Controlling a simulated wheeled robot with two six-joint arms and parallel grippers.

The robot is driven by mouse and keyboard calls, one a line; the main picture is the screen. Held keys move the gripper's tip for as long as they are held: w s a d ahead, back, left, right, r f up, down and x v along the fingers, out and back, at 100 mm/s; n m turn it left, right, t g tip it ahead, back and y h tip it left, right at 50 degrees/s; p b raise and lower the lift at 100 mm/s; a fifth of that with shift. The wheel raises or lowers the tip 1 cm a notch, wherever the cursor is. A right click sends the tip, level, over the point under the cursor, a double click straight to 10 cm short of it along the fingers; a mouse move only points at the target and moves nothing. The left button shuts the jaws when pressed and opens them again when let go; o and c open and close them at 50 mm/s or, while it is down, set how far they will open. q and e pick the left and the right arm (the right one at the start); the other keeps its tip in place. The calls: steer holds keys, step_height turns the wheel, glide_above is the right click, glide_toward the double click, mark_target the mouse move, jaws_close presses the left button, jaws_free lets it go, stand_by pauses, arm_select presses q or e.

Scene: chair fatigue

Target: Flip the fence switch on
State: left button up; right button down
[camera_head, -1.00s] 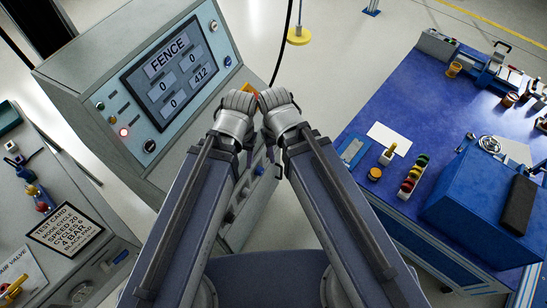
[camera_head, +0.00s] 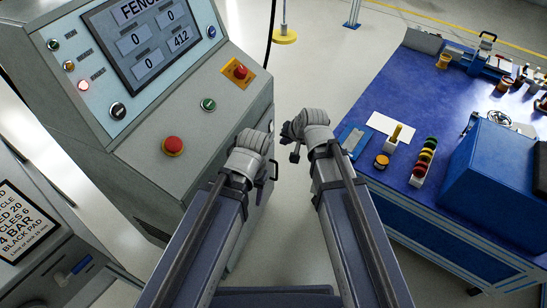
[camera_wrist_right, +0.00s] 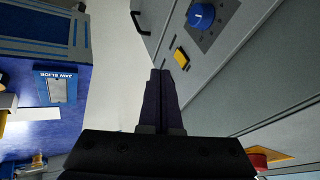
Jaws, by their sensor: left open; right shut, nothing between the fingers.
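The grey console (camera_head: 205,160) at the left has a screen (camera_head: 150,40) reading FENCE, partly cut off at the top. A blue rotary knob (camera_wrist_right: 201,15) with a white mark sits on a grey plate on a grey panel in the right wrist view. No readable label identifies it as the fence switch. A small yellow part (camera_wrist_right: 181,58) is beside it. My right gripper (camera_wrist_right: 160,72) is shut and empty, apart from the knob. In the head view it (camera_head: 294,150) is right of the console. My left gripper (camera_head: 248,158) is beside the console's right side, open, its fingers mostly hidden.
The console front carries a red mushroom button (camera_head: 172,146), a red button on a yellow plate (camera_head: 240,72), a green button (camera_head: 208,104) and a black knob (camera_head: 117,110). A blue workbench (camera_head: 390,80) stands at the right. Clear floor (camera_head: 320,60) lies between them.

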arm_select(q)
steer(key=shift+s+d+f+b, duration=0.15)
steer(key=shift+f+b, duration=0.1)
steer(key=shift+f, duration=0.2)
steer(key=shift+s+f+b, duration=0.1)
steer(key=shift+f+b, duration=0.1)
steer(key=shift+f, duration=0.25)
arm_select(e)
steer(key=shift+w+d+f+m+t, duration=0.35)
steer(key=shift+d+f+m, duration=0.1)
steer(key=shift+f, duration=0.1)
arm_select(q)
step_height(320, 180, down, 9)
steer(key=b, duration=0.8)
steer(key=shift+r+b, duration=0.2)
steer(key=shift+b, duration=0.15)
arm_select(e)
steer(key=w+a+f, duration=0.6)
steer(key=f, duration=0.2)
steer(key=shift+w+a+f, duration=0.15)
steer(key=shift+w+f, duration=0.2)
steer(key=shift+w, duration=0.05)
